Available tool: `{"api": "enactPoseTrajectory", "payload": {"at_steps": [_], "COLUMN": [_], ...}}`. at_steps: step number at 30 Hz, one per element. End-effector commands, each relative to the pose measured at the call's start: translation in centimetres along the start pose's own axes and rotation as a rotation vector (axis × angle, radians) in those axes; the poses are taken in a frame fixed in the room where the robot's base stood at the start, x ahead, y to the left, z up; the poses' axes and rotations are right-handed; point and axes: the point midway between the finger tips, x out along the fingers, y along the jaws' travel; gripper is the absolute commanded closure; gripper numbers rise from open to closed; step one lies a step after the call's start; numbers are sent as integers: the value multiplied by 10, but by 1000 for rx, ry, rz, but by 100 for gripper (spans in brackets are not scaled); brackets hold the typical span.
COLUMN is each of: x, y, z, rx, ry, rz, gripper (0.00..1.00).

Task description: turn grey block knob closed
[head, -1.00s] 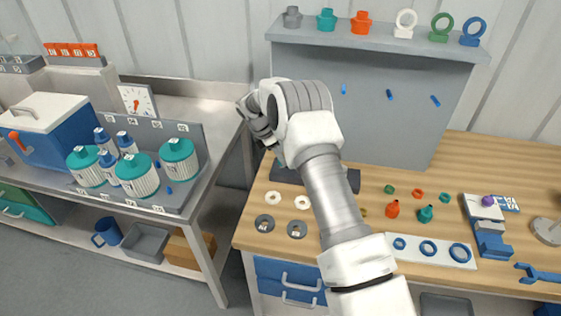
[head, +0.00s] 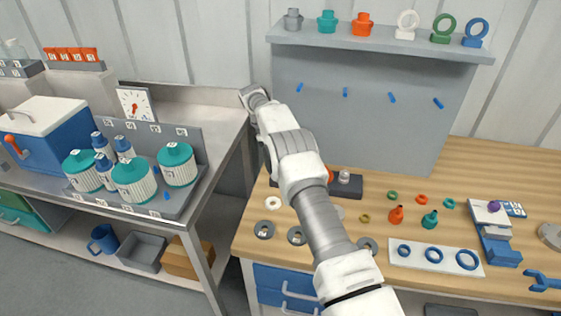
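A dark grey block (head: 374,187) lies on the wooden bench, partly hidden behind my arm. An orange part (head: 330,174) and a small pale grey knob-like part (head: 344,177) show at the block, beside my arm. Whether either is the grey block knob, and how it is turned, I cannot tell. My gripper (head: 252,94) is at the far end of my arm, up and left of the block and apart from it, in front of the back wall. Its fingers are too small and turned away to show whether they are open.
A grey upright panel with blue pegs (head: 392,97) stands behind the bench, under a shelf (head: 415,48) of fittings and rings. Washers (head: 265,229) and small coloured fittings (head: 396,214) lie at the front. The steel table (head: 204,200) at left holds teal-lidded vessels (head: 134,180).

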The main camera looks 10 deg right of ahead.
Motion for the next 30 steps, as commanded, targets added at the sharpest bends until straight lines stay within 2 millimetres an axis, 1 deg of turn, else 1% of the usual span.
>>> {"api": "enactPoseTrajectory", "payload": {"at_steps": [18,19,21,24,30], "x": [0,0,0,0,0], "y": [0,0,0,0,0], "z": [0,0,0,0,0], "rx": [34,33,33,33,33], "ry": [0,0,0,0,0], "rz": [-15,-15,-15,-14,-14], "gripper": [100,62,49,33,33]}}
